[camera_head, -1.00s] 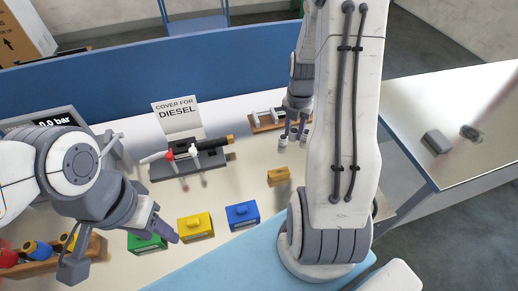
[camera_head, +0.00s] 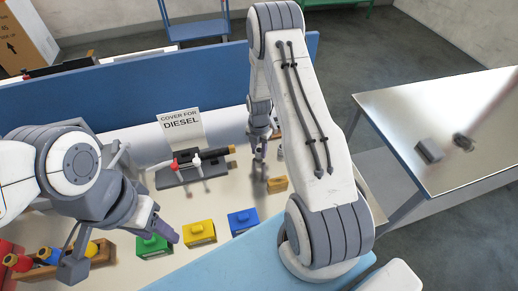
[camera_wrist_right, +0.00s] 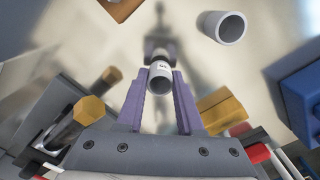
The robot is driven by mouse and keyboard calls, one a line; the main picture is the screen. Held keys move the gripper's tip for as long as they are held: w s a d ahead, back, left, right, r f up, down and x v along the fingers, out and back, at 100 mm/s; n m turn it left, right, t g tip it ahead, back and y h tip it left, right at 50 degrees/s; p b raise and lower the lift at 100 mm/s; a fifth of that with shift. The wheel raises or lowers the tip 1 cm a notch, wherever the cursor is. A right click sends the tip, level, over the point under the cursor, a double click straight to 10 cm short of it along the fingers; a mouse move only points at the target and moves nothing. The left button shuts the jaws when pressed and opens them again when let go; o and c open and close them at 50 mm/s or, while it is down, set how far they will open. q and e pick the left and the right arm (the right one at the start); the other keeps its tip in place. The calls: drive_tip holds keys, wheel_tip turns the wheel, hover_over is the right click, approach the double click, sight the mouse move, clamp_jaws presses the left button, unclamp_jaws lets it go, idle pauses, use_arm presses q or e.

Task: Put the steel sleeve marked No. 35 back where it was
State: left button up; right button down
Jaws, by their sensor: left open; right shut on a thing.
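My right gripper (camera_wrist_right: 158,105) is shut on a small grey steel sleeve (camera_wrist_right: 160,76) with a pale label; its print is too small to read. In the head view this gripper (camera_head: 259,150) hangs over the bench, left of the wooden block. A second grey sleeve (camera_wrist_right: 222,27) is apart from the gripper, at the upper right of the wrist view; it also shows beside the gripper in the head view (camera_head: 281,152). My left gripper (camera_head: 165,231) is open near the green box, with nothing seen in it.
A wooden block (camera_head: 277,184) is near the right gripper. A wooden rack (camera_head: 103,253) is at left. A metal table (camera_head: 440,110) stands right.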

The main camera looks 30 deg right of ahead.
drive_tip(key=shift+f, duration=0.4)
drive_tip(key=shift+f, duration=0.1)
drive_tip(key=shift+f+b, duration=0.15)
drive_tip(key=shift+b, duration=0.15)
drive_tip(key=c, duration=0.5)
unclamp_jaws()
drive_tip(key=shift+c, duration=0.2)
